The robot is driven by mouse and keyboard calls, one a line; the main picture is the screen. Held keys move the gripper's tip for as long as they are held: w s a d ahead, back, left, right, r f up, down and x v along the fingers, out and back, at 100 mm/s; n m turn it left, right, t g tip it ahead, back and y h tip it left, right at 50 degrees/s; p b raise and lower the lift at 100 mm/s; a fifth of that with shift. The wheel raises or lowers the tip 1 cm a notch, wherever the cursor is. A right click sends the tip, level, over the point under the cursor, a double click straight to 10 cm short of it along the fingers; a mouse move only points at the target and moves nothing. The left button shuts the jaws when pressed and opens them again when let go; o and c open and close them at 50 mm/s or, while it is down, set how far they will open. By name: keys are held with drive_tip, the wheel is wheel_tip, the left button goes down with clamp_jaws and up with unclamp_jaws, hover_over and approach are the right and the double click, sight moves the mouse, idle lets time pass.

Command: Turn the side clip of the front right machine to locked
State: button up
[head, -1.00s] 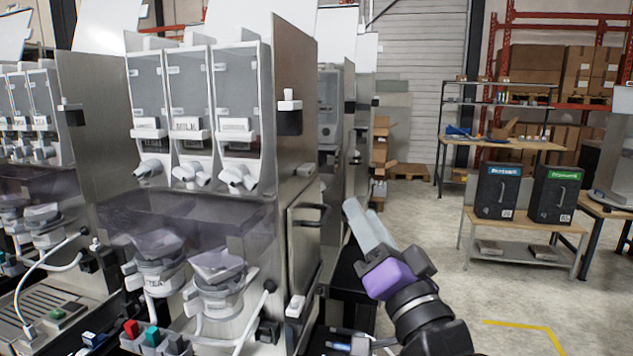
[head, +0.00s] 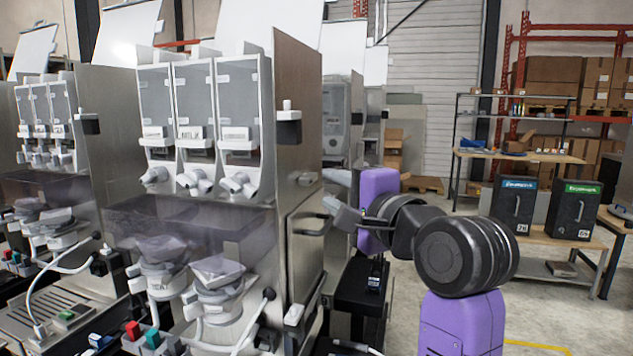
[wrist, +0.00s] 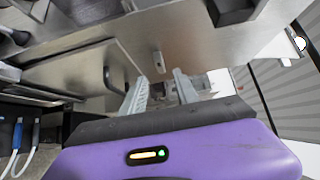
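The front right machine (head: 300,160) is a steel cabinet with three clear hoppers. On its right side panel, a small metal clip (head: 306,179) shows below a black box with a white knob. What seems to be the same clip (wrist: 158,62) is on the panel in the wrist view, ahead of my fingers; its setting is too small to tell. My gripper (wrist: 160,92) has its two grey fingers apart, with nothing visibly held between them. In the head view my gripper (head: 338,208) is right of the side panel, near the dark handle; contact cannot be told.
A dark door handle (head: 310,223) sticks out of the side panel below the clip. The black box (head: 288,128) juts out above it. More machines stand behind and to the left. A bench with two black boxes (head: 543,208) stands at right, with open floor between.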

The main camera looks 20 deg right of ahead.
sight(313, 180)
drive_tip(key=w, duration=0.4)
drive_tip(key=w+a, duration=0.1)
drive_tip(key=w, duration=0.1)
drive_tip(key=shift+w+p, duration=0.3)
drive_tip(key=shift+p, duration=0.1)
clamp_jaws()
